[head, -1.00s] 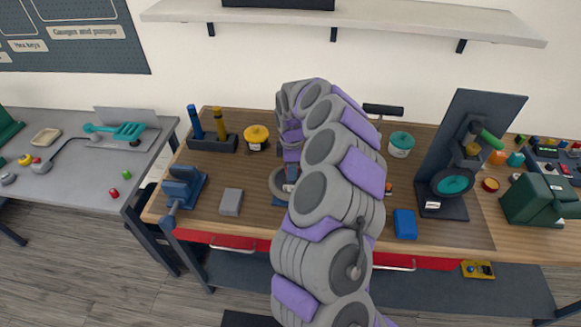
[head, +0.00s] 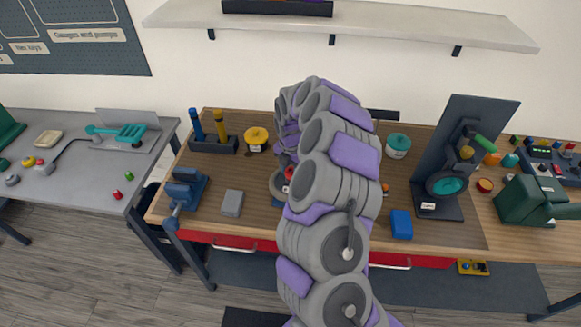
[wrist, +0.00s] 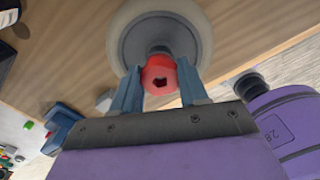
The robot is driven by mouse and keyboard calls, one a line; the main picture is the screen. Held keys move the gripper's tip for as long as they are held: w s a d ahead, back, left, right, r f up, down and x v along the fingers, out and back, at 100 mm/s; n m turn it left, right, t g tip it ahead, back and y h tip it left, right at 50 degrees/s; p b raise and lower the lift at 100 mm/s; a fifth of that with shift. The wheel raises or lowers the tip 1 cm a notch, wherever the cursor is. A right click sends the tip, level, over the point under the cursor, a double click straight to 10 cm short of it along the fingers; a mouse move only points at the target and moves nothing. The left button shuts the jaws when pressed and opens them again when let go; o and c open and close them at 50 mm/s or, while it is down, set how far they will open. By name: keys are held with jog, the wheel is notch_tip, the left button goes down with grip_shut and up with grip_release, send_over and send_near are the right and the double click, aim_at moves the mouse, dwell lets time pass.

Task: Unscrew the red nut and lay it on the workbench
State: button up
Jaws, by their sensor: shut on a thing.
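The red nut (wrist: 159,76) shows in the wrist view, with a dark hole in its face. It sits at the end of a dark stud in front of a round grey and beige disc (wrist: 160,35). My gripper (wrist: 159,82) is shut on the nut, one blue-grey finger on each side. I cannot tell whether the nut is still threaded on the stud. In the head view a bit of red (head: 289,172) shows beside my arm, which hides most of that spot. The wooden workbench (head: 262,215) lies below and around it.
On the bench are a blue vise (head: 184,190), a grey block (head: 232,203), a yellow-lidded pot (head: 256,138), a blue block (head: 402,224) and a dark upright stand with a teal wheel (head: 447,185). Bare wood lies between the grey block and my arm.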

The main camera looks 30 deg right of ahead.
aim_at(291, 172)
jog(key=n, duration=0.3)
jog(key=o, duration=1.1)
jog(key=shift+d, duration=0.1)
notch_tip(291, 172, up, 17)
jog(key=shift+r+p, duration=0.15)
jog(key=shift+p, duration=0.75)
